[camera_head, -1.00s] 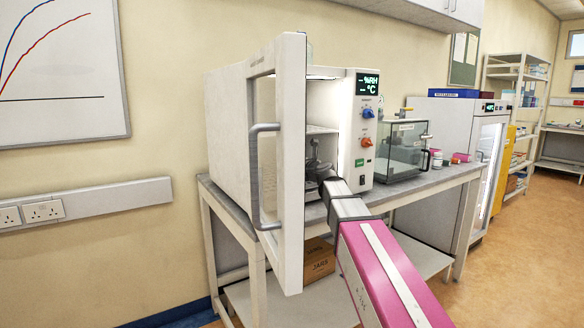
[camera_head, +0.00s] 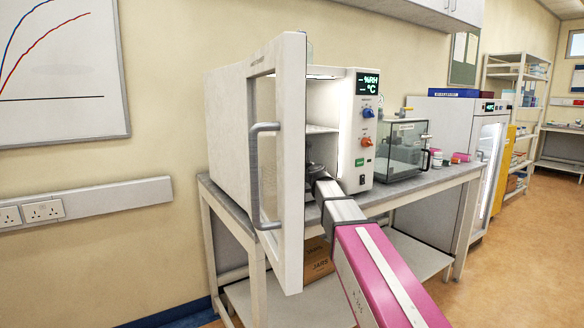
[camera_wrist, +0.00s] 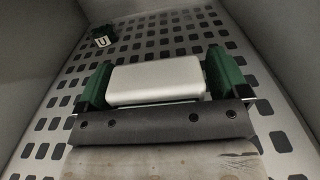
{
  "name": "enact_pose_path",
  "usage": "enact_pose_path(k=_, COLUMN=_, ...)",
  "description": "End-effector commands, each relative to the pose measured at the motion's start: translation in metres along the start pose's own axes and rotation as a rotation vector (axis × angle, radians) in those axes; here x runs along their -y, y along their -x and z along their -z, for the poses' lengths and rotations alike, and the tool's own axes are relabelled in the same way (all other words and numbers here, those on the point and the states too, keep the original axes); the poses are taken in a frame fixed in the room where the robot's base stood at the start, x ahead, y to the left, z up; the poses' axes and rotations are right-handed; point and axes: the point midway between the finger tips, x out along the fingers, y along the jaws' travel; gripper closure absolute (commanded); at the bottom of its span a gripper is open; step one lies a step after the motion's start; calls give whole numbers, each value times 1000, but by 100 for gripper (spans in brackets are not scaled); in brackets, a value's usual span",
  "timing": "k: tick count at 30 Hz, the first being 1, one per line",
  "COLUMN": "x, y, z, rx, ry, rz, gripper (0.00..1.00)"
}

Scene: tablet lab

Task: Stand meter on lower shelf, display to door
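The meter (camera_wrist: 155,88) is a pale grey block with rounded edges in the wrist view. It sits between the two green fingers of my gripper (camera_wrist: 161,76), which appear to touch both its ends. Its display is not visible. Beneath it is a perforated shelf (camera_wrist: 192,28); I cannot tell whether the meter touches it. In the head view, my arm reaches into the open chamber (camera_head: 228,115), below an inner shelf (camera_head: 321,129). The chamber door (camera_head: 290,150) stands open at the front, and it and my arm hide the meter there.
A small dark green item marked "U" (camera_wrist: 102,36) is on the perforated shelf at the far left. Chamber walls close in on both sides. The door's handle (camera_head: 256,175) faces left. A glass-sided case (camera_head: 402,150) stands on the bench to the right.

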Motion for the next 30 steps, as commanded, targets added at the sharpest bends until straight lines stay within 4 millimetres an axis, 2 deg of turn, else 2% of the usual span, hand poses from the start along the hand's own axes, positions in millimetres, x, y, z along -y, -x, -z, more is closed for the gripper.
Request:
enact_pose_path(k=6, x=0, y=0, z=-2, rx=0, ry=0, rz=0, gripper=7)
enact_pose_path(k=11, x=-1, y=15, z=-2, rx=0, ry=-1, rz=0, gripper=7)
enact_pose_path(k=17, x=-1, y=49, z=-2, rx=0, ry=0, rz=2, gripper=7)
enact_pose_path(k=24, x=-1, y=98, z=-2, rx=1, ry=0, rz=2, gripper=7)
enact_pose_path(k=30, x=-1, y=119, z=-2, rx=0, ry=0, rz=0, gripper=7)
